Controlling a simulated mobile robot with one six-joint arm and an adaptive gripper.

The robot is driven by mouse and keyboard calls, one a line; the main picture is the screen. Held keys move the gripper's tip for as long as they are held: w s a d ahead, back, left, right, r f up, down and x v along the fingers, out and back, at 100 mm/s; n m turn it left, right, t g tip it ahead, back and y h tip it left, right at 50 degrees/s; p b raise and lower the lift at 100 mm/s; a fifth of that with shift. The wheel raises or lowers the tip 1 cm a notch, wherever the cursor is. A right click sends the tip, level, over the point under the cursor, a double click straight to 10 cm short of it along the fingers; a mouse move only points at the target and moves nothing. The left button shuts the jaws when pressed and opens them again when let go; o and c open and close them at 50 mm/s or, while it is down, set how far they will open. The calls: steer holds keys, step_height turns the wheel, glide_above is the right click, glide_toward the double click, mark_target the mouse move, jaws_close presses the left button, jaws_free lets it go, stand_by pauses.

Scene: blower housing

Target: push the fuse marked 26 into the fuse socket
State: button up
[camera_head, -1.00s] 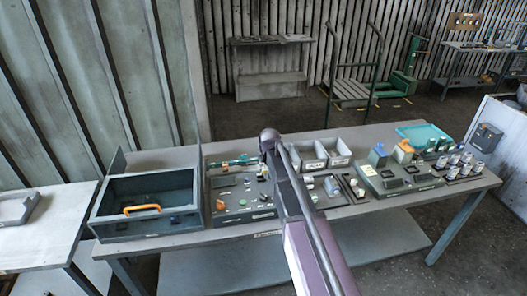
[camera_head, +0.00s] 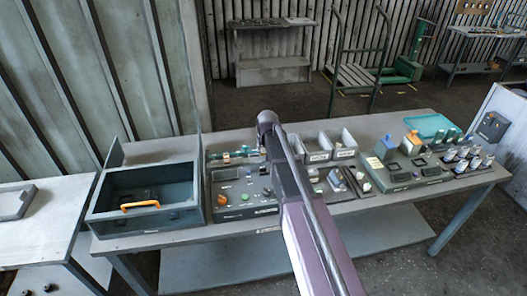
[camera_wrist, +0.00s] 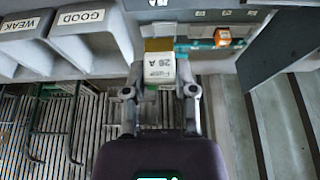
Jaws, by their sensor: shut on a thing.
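The white fuse (camera_wrist: 160,68) marked 26 A, with a tan band, is held between the fingers of my gripper (camera_wrist: 160,88) in the wrist view. Its label faces the camera, and its far end points to the top of the picture, at the edge of a grey surface. In the head view my arm hides the gripper and the fuse. A dark panel (camera_head: 236,196) with several small parts lies on the bench left of my arm. I cannot make out the fuse socket for certain in either view.
Grey bins marked WEAK (camera_wrist: 20,24) and GOOD (camera_wrist: 82,17) stand left of the fuse in the wrist view. An open box (camera_head: 100,213) with an orange handle (camera_head: 140,205) is on the bench's left. Blocks and cylinders crowd its right.

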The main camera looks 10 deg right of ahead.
steer(key=shift+d, duration=0.15)
steer(key=shift+f, duration=0.2)
steer(key=shift+f+b, duration=0.7)
steer(key=shift+b, duration=0.2)
steer(key=shift+f, duration=0.15)
steer(key=b, duration=0.6)
glide_above(263, 170)
steer(key=s, duration=0.1)
steer(key=shift+s+f, duration=0.1)
steer(key=shift+f, duration=2.65)
steer(key=shift+f+b, duration=1.3)
steer(key=shift+f, duration=0.1)
steer(key=o, duration=1)
steer(key=shift+c, duration=0.2)
steer(key=shift+r, duration=0.1)
